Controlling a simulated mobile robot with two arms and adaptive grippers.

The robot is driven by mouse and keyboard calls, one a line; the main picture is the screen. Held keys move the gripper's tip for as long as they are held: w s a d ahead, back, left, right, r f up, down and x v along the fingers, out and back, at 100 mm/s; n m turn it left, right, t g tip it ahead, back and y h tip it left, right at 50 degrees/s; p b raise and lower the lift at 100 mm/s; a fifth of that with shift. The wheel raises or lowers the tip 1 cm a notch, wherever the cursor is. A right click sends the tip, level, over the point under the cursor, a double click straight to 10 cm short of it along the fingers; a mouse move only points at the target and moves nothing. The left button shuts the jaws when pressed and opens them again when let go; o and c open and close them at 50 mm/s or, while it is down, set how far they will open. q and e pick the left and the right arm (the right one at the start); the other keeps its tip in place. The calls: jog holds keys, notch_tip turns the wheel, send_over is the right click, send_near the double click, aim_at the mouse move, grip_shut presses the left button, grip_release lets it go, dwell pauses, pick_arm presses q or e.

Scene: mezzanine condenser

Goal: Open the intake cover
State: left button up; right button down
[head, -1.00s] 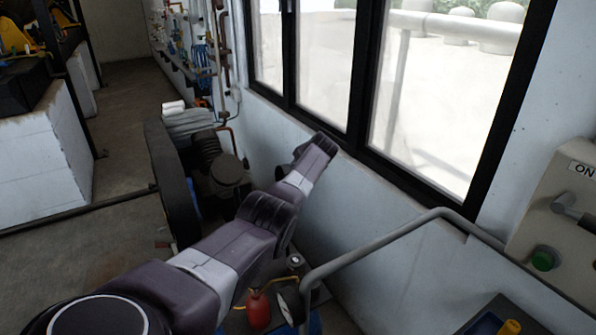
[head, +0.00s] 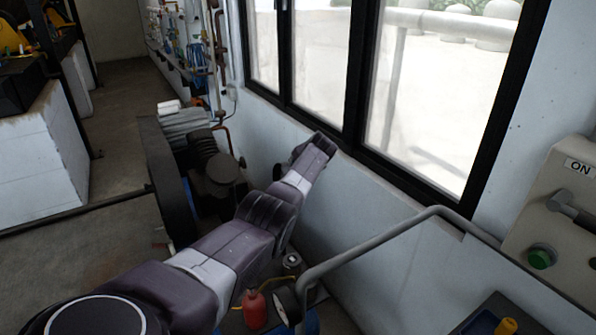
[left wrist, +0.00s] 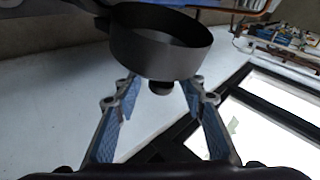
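In the left wrist view, a dark round shallow cup-shaped part (left wrist: 165,48) lies just past my fingertips, with a small dark knob (left wrist: 160,88) under it. I cannot tell for sure that this is the intake cover. My left gripper (left wrist: 157,92) is open, its two blue-padded fingers apart, with the knob seen between the tips and no grip on it. In the head view my left arm reaches from the lower left toward the wall below the window; its fingers cannot be made out there. A dark compressor (head: 220,170) stands beyond the arm. My right gripper is in neither view.
A window (head: 345,60) runs along the right wall. A grey handrail (head: 350,255) and a panel with a green button (head: 541,257) and an ON label are at right. A red bottle (head: 254,309) stands below the arm. Open floor (head: 125,95) lies at back left.

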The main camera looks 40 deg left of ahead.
pick_arm(q)
jog(key=shift+s+a+r, duration=0.15)
jog(key=shift+s, duration=0.05)
jog(key=v, duration=1.2)
jog(key=shift+w, duration=0.15)
jog(key=shift+f, duration=0.25)
